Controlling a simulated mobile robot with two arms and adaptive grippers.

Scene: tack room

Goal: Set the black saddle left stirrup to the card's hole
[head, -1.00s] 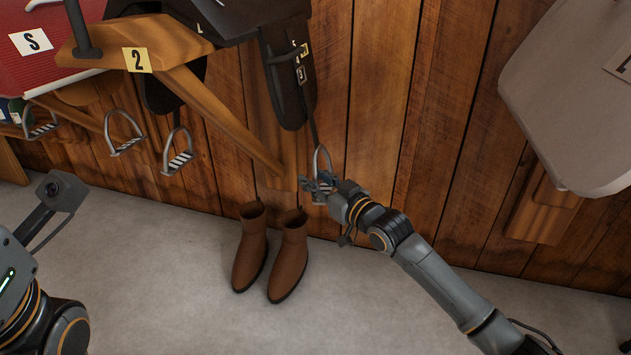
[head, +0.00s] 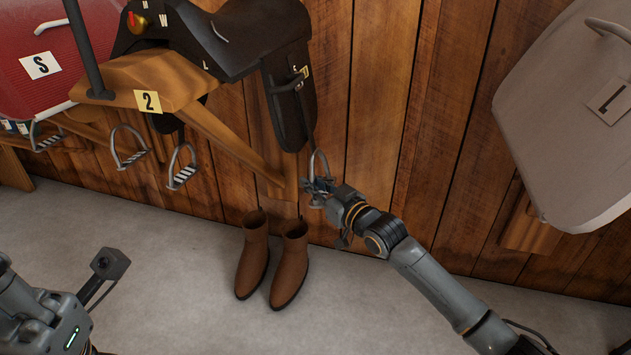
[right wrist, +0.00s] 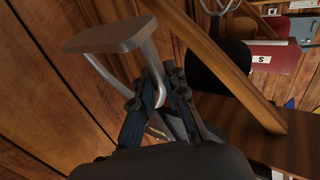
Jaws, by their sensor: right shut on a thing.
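The black saddle (head: 240,45) sits on a wooden rack with a yellow tag "2". Its near flap (head: 287,115) hangs at the right, with small number labels and a metal piece, perhaps the buckle (head: 299,83), on it. A metal stirrup (head: 319,163) hangs below this flap. My right gripper (head: 318,188) is shut on the stirrup. In the right wrist view the fingers (right wrist: 163,85) close around one side bar of the stirrup (right wrist: 110,36), whose tread points up-left. My left arm is at the lower left; its fingers do not show. No card with a hole number is readable.
Brown boots (head: 271,260) stand on the floor below the rack (head: 218,133). Two more stirrups (head: 130,150) (head: 182,168) hang to the left. A red saddle cover (head: 40,70) marked "S" is far left. A grey covered shape (head: 570,110) marked "1" is at right.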

